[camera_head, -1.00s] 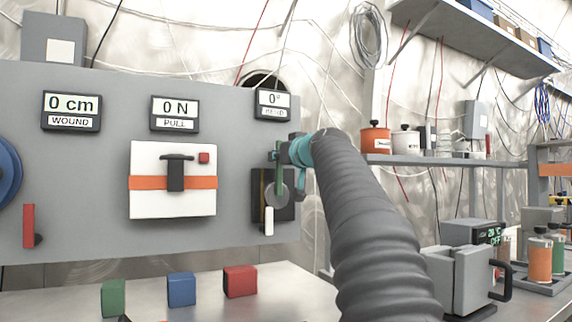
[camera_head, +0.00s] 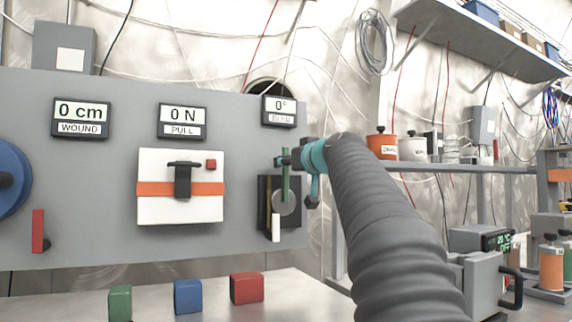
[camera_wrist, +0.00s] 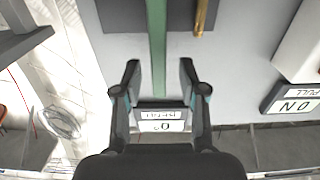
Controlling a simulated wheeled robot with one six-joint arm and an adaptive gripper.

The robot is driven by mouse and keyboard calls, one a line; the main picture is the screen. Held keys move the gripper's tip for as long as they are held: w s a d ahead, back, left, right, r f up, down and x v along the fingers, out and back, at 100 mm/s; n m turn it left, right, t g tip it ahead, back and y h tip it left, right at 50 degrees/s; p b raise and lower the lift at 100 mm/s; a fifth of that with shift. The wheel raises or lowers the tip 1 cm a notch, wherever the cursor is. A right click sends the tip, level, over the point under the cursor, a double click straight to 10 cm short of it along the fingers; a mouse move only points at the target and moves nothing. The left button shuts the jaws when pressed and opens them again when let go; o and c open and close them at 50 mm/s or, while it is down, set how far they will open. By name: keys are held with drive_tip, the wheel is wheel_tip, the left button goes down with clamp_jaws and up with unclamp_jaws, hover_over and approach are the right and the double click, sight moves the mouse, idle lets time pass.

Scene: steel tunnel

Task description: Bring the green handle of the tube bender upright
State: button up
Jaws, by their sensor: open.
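The tube bender is a dark plate (camera_head: 265,195) with a grey round disc (camera_head: 287,203), at the right end of the grey panel. Its green handle (camera_head: 285,178) stands about vertical above the disc, and a short pale bar (camera_head: 276,228) hangs below. The display above it (camera_head: 279,110) reads 0°. My gripper (camera_head: 285,161) is at the upper part of the handle. In the wrist view the green handle (camera_wrist: 157,45) runs between the two spread fingers of my gripper (camera_wrist: 159,68), with a gap on each side. The handle's far end is near the display (camera_wrist: 163,120).
The panel (camera_head: 120,145) also carries a white box with an orange band (camera_head: 150,205), a red lever (camera_head: 38,230) and a blue wheel (camera_head: 14,180). Green, blue and red blocks (camera_head: 246,288) sit on the bench below. A shelf with pots (camera_head: 382,146) is at right.

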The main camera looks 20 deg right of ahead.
drive_tip(key=s, duration=0.9)
drive_tip(key=shift+s, duration=0.25)
drive_tip(key=shift+d, duration=0.1)
